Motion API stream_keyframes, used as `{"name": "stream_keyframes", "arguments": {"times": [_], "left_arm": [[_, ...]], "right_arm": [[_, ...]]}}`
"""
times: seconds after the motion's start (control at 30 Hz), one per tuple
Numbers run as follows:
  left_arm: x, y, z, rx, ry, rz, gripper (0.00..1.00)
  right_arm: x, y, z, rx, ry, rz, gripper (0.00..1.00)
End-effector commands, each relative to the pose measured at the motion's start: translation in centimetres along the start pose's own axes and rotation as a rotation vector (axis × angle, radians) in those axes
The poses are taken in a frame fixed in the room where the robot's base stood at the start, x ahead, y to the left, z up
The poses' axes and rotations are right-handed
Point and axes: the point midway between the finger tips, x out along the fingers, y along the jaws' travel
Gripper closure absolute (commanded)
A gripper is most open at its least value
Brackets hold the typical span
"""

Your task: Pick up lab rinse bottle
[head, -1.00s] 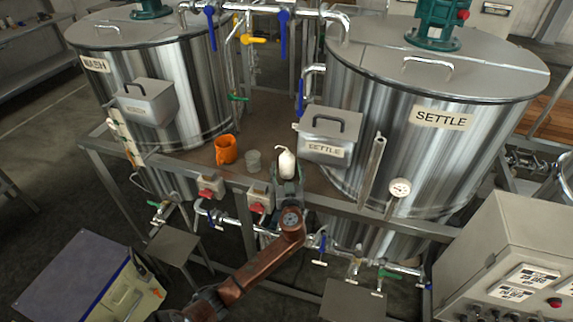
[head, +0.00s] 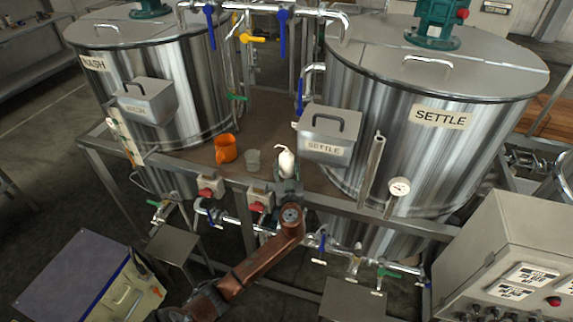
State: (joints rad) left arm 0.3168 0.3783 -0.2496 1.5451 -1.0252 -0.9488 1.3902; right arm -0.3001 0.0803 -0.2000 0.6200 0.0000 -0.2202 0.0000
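The lab rinse bottle (head: 286,163) is small and white, with a thin bent spout at its top pointing left. It is near the front edge of the brown deck between the two tanks. My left arm comes in from the lower left, and its dark gripper (head: 288,184) is at the lower part of the bottle, on the near side. The wrist and gripper body hide the bottle's base. The fingers are too small and dark to show whether they are closed on it. My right gripper is not in view.
An orange jug (head: 226,148) and a clear beaker (head: 253,161) stand left of the bottle. A grey SETTLE box (head: 326,136) is close on its right. Steel tanks flank the deck. Red-handled switch boxes (head: 258,200), a rail and pipes run along the front.

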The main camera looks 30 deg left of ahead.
Motion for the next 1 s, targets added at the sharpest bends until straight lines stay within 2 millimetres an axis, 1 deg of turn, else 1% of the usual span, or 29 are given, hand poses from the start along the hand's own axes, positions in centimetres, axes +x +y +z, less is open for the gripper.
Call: {"name": "stream_keyframes", "arguments": {"times": [0.03, 0.13, 0.17, 0.43, 0.57, 0.67, 0.73, 0.77, 0.87, 1.0], "left_arm": [[0.0, 0.0, 0.0, 0.000, 0.000, 0.000, 0.85], [0.0, 0.0, 0.0, 0.000, 0.000, 0.000, 0.92], [0.0, 0.0, -0.1, 0.000, 0.002, 0.000, 0.93], [0.0, 0.0, -0.2, -0.001, 0.002, 0.000, 0.93], [0.0, 0.1, -1.0, -0.004, 0.002, 0.001, 0.93], [0.0, 0.1, -2.2, -0.005, 0.004, 0.000, 0.93], [0.0, 0.1, -3.4, -0.007, 0.003, 0.001, 0.93], [-0.5, -0.1, -3.8, -0.006, 0.002, 0.001, 0.93], [-2.2, -0.8, -6.0, -0.009, 0.003, 0.002, 0.93], [-4.8, -1.8, -9.5, -0.010, 0.004, 0.002, 0.93]], "right_arm": [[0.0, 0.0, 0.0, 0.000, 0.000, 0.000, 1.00], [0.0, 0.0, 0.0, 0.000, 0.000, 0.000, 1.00], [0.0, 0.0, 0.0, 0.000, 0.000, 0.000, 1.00], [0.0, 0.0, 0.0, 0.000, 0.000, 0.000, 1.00], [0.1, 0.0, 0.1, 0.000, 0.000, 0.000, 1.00], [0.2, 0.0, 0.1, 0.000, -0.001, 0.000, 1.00], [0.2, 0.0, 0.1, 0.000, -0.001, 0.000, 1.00], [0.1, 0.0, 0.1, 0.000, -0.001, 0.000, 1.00], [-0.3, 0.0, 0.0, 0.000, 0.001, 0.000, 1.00], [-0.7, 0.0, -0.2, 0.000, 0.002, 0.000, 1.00]]}}
